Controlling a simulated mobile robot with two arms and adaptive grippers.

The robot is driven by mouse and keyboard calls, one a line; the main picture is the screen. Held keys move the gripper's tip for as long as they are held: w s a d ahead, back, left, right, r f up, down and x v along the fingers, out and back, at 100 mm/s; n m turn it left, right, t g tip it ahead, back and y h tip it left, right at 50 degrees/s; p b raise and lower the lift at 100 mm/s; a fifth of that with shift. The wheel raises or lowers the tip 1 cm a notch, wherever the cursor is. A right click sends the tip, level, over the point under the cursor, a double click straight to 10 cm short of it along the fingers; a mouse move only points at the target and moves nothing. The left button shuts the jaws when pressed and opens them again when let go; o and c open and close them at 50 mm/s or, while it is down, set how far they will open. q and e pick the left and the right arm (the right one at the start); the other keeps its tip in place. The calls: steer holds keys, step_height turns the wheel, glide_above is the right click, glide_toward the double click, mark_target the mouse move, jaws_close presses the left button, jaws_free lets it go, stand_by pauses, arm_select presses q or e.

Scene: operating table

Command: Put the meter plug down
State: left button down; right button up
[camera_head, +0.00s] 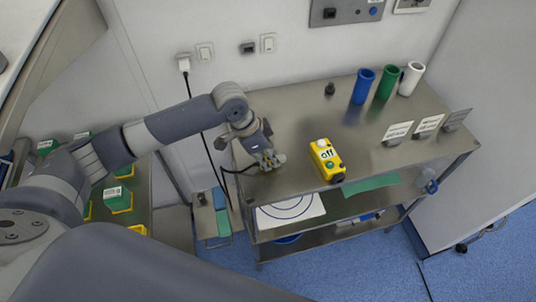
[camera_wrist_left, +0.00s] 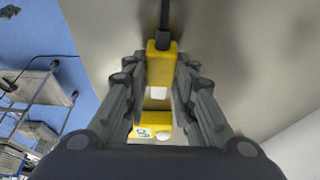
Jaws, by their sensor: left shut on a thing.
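My left gripper (camera_head: 269,160) is low over the left front part of the steel table (camera_head: 290,120). In the left wrist view its fingers (camera_wrist_left: 158,100) are on both sides of the yellow meter plug (camera_wrist_left: 160,65), shut on it. A black cable leaves the plug's far end. A yellow part with a label and a white round spot (camera_wrist_left: 150,130) shows nearer the palm; I cannot tell whether it belongs to the plug. The head view mostly hides the plug behind the fingers. I cannot tell whether it touches the tabletop. My right gripper is not in view.
A yellow box marked "off" (camera_head: 326,160) stands right of my left gripper. Blue (camera_head: 363,87), green (camera_head: 387,82) and white (camera_head: 410,79) cylinders stand at the back right, with label cards (camera_head: 428,125) in front. A cable hangs from a wall socket (camera_head: 184,64). The table middle is clear.

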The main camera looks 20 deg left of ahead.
arm_select(q)
steer(key=shift+f, duration=0.25)
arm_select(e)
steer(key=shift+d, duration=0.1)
arm_select(q)
steer(key=shift+f, duration=0.35)
steer(key=c, duration=1.3)
jaws_free()
steer(key=shift+c, duration=0.2)
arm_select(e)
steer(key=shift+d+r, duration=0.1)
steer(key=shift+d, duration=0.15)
arm_select(q)
steer(key=shift+r, duration=0.35)
steer(key=b+v, duration=0.1)
steer(key=v, duration=1.1)
steer(key=shift+r, duration=0.3)
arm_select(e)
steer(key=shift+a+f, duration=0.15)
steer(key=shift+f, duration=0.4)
